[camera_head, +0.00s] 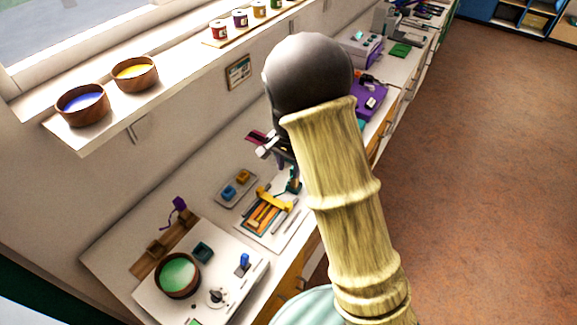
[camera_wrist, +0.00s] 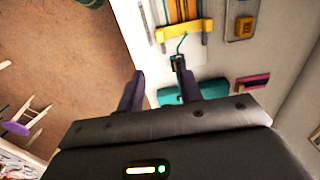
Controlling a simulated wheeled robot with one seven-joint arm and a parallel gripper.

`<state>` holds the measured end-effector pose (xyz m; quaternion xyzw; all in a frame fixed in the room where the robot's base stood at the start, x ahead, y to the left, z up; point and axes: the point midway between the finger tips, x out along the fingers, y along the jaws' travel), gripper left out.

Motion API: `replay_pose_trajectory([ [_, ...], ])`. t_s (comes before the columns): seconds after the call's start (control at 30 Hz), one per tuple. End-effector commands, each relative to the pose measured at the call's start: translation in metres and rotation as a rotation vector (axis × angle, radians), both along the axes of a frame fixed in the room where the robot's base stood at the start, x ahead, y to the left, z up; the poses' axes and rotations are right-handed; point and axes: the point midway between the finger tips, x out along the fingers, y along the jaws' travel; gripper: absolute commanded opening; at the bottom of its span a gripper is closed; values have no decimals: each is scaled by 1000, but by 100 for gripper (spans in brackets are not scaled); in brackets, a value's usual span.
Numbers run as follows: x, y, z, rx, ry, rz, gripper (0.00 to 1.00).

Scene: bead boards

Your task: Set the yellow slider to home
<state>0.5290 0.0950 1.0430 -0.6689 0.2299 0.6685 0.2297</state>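A small yellow block (camera_head: 243,175) sits on a pale plate (camera_head: 222,199) beside a blue block (camera_head: 229,191) in the head view. A yellow block (camera_wrist: 243,27) on a pale plate also shows at the top right of the wrist view. It looks like the yellow slider, but its track and home mark are too small to make out. My gripper (camera_wrist: 158,75) is open and empty, its two dark fingers apart over the counter's front edge, away from the block. In the head view my arm hides most of the gripper.
A yellow bar (camera_wrist: 181,30) crosses orange strips near the plate. A teal stand with a hooked wire (camera_wrist: 180,62) is close by my right-hand finger. A maroon item (camera_wrist: 252,81) lies beyond. A board with a green bowl (camera_head: 177,275) stands front left. Floor (camera_head: 470,170) is open at right.

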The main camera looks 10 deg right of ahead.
Motion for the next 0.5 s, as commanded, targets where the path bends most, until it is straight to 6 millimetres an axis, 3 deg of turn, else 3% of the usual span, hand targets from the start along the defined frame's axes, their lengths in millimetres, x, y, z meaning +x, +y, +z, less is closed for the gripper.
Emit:
replay_pose_trajectory([
  [0.03,0,0,0,1,-1,1,25],
  [0.17,-7,-7,6,6,-6,23,0],
  [0.37,-45,-39,30,22,-53,149,0],
  [0.5,-88,-63,48,16,-108,300,0],
])
